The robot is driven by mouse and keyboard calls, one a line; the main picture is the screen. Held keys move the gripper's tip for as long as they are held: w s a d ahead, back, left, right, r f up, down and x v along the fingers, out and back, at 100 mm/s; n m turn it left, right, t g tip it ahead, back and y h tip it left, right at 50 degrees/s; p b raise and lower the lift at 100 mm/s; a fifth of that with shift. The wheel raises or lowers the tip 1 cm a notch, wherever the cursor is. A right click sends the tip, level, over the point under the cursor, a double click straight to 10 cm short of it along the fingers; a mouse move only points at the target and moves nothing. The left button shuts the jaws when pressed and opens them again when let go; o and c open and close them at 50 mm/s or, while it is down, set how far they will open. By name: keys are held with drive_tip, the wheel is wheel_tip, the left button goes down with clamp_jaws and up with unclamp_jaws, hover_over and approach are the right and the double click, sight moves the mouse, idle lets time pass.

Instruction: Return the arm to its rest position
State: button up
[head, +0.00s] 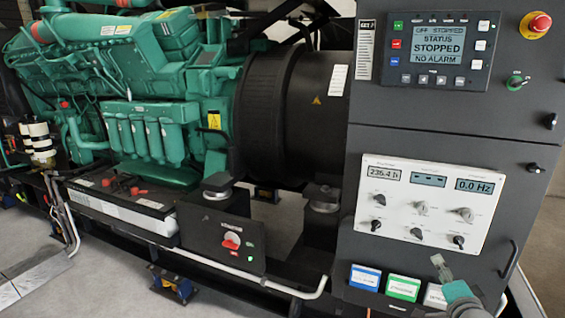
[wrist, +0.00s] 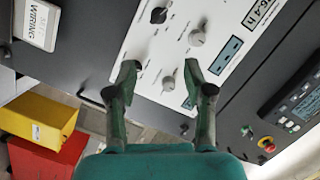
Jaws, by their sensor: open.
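My gripper (wrist: 160,76) shows in the wrist view with its two green-grey fingers spread apart and nothing between them. Beyond the fingertips is the white meter panel (wrist: 215,20) with its knobs, and the fingers look apart from it. In the head view my gripper (head: 441,266) is small at the lower right, in front of the control cabinet (head: 480,132) and below the white panel. Most of my arm is outside the head view.
The cabinet carries a display reading STOPPED (head: 437,47), a red emergency button (head: 540,23) and a door handle (head: 510,259). A green engine (head: 150,75) stands at left. The wrist view shows yellow (wrist: 38,118) and red (wrist: 45,155) boxes. Grey floor lies at lower left.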

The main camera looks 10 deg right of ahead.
drive_tip(key=s+a+f+n+y, duration=0.2)
drive_tip(key=s+a+f+n, duration=0.5)
drive_tip(key=s+a+f, duration=1.25)
drive_tip(key=s+a+r+n+y, duration=0.1)
drive_tip(key=s+a+n, duration=0.2)
drive_tip(key=s, duration=0.5)
drive_tip(key=s+a+r+n+y, duration=0.1)
drive_tip(key=s+a+n, duration=0.1)
drive_tip(key=s, duration=0.7)
drive_tip(key=s+a+r+n+g+y, duration=0.1)
drive_tip(key=s+a+n, duration=0.2)
drive_tip(key=s, duration=0.6)
drive_tip(key=shift+a+r+n, duration=0.3)
drive_tip(key=shift+r+n, duration=0.1)
drive_tip(key=shift+w, duration=0.1)
